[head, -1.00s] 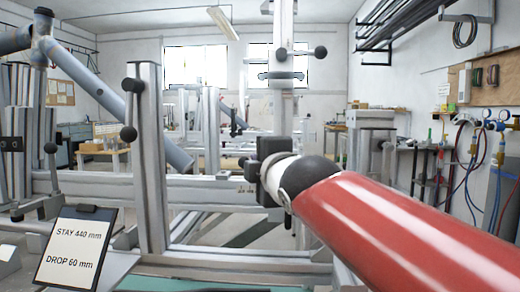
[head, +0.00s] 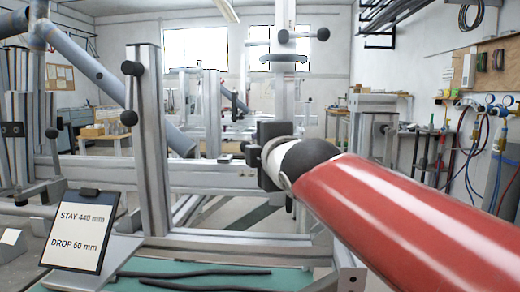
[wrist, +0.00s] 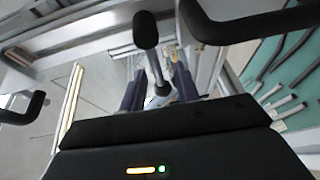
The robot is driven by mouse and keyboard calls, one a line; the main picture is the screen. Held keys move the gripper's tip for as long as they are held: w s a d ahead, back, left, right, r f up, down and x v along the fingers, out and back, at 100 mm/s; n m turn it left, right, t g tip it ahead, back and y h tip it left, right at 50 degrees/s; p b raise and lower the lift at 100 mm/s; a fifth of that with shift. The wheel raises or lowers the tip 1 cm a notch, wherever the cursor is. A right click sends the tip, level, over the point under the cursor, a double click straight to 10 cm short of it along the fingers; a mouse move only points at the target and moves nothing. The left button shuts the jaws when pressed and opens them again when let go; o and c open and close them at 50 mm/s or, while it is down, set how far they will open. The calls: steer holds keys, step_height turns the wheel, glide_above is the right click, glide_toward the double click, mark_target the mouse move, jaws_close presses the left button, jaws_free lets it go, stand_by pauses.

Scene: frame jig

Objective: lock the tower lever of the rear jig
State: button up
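A grey post (head: 285,100) stands at the back centre in the head view. A lever (head: 302,35) with a black knob at its right end lies about level near its top. I cannot tell for sure that this is the rear jig's tower lever. My gripper (head: 268,155), at the end of my red arm, is below it and in front of the post; its fingertips are hidden there. In the wrist view two dark fingers (wrist: 160,88) stand apart. A rod with a black knob (wrist: 145,30) shows beyond or between them; I cannot tell if they touch it.
A nearer upright (head: 150,140) on the left carries another lever with black knobs (head: 129,118). A sign (head: 80,230) reads "STAY 440 mm, DROP 60 mm". Black rods lie on a green mat (head: 200,280). Black bent handles (wrist: 245,22) flank the fingers in the wrist view.

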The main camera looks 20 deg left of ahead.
steer(key=v, duration=0.7)
steer(key=shift+s+d, duration=0.25)
steer(key=shift+s, duration=0.1)
